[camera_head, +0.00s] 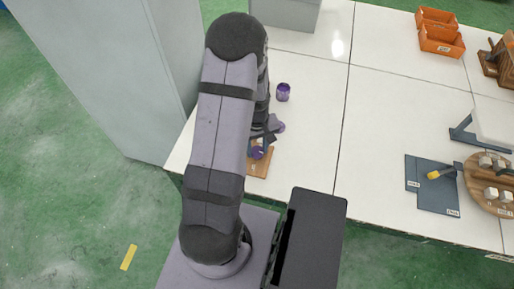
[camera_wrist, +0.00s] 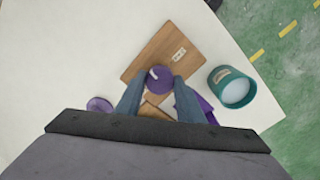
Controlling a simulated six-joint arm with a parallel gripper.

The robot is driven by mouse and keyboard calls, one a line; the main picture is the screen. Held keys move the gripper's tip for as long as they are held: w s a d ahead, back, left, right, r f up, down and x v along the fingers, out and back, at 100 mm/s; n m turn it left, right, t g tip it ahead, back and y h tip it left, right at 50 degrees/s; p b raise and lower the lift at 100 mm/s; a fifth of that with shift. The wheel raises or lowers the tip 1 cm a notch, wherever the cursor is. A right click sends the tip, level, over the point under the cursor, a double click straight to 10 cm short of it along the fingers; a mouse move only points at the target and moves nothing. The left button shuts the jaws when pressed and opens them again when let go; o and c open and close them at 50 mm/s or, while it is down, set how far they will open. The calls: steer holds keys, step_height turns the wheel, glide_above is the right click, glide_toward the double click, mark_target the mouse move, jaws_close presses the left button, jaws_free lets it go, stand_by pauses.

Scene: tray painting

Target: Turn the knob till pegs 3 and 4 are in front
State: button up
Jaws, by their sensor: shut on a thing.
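A purple round knob (camera_wrist: 159,78) sits on a wooden board (camera_wrist: 150,55) in the wrist view. My gripper (camera_wrist: 158,84) is shut on the knob, with one blue-grey finger on each side of it. A small white label (camera_wrist: 179,54) with dark marks lies on the board beyond the knob. In the head view the board (camera_head: 262,163) and the knob (camera_head: 257,153) show beside my arm, which partly covers them. I cannot make out pegs 3 and 4; the part below the knob is partly hidden by the fingers.
In the wrist view a teal pot (camera_wrist: 233,88) stands right of the board, and a purple disc (camera_wrist: 99,104) lies left. A purple cup (camera_head: 283,92) stands behind the board in the head view. A round wooden piece with pale blocks (camera_head: 491,194) is far right. The table's middle is clear.

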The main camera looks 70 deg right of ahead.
mark_target(257, 150)
steer(key=m, duration=0.4)
steer(key=shift+m, duration=0.3)
steer(key=m, duration=0.3)
steer(key=shift+m, duration=0.3)
steer(key=m, duration=0.3)
steer(key=shift+d+m, duration=0.1)
steer(key=shift+m, duration=2.1)
steer(key=o, duration=1.1)
steer(key=shift+c, duration=0.2)
steer(key=shift+r, duration=0.1)
steer(key=shift+r+b, duration=0.9)
steer(key=shift+r, duration=2.7)
